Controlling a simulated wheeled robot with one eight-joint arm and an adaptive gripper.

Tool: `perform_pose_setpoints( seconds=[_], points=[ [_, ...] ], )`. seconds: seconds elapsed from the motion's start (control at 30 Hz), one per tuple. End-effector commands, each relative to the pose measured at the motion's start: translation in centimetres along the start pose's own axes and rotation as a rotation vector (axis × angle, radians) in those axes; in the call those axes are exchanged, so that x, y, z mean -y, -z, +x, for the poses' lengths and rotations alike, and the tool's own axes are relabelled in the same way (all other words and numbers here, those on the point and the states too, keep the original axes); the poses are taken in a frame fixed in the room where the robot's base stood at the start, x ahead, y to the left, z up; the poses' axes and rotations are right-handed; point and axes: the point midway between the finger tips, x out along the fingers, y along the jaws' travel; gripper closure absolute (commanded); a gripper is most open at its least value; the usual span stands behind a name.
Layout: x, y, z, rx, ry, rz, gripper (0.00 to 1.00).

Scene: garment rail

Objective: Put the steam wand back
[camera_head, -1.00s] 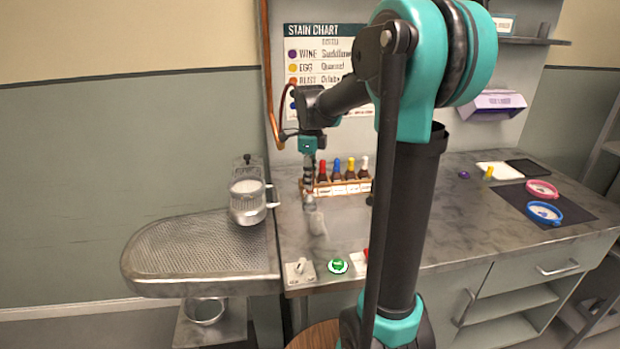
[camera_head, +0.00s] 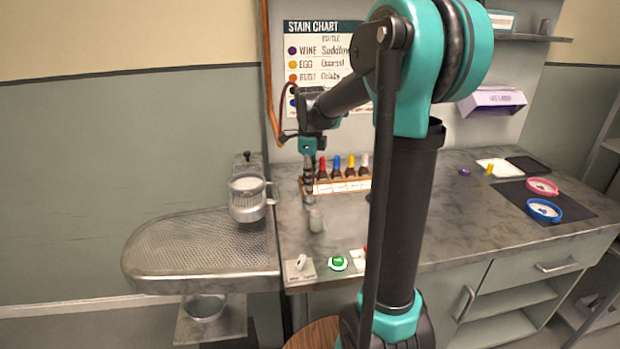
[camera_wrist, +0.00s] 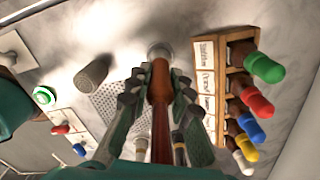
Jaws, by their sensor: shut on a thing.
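My gripper (camera_wrist: 160,100) is shut on a reddish-brown shaft with a pale grey round end, which I take to be the steam wand (camera_wrist: 160,82). The shaft lies between both fingers, with its grey end away from the wrist camera and over the grey counter. In the head view my gripper (camera_head: 309,188) is over the counter, just in front of the bottle rack, and the shaft is hardly visible there. A small grey cylinder (camera_head: 316,220) shows just below the gripper; in the wrist view it (camera_wrist: 93,73) is apart from the fingers.
The bottle rack (camera_wrist: 208,85) with coloured caps is close beside the gripper. A switch plate (camera_head: 299,269) and green button (camera_head: 338,264) sit at the front edge. A copper pipe (camera_head: 267,70) runs down the wall.

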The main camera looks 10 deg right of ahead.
Motion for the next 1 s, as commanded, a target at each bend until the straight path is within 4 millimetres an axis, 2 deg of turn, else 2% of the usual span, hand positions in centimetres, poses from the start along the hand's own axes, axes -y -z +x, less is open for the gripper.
perform_pose_setpoints(
  seconds=[0.97, 1.0],
  points=[
    [0.03, -0.02, 0.49, 0.000, 0.000, 0.000, 1.00],
    [0.03, -0.02, 0.49, 0.000, 0.000, 0.000, 0.76]
  ],
)
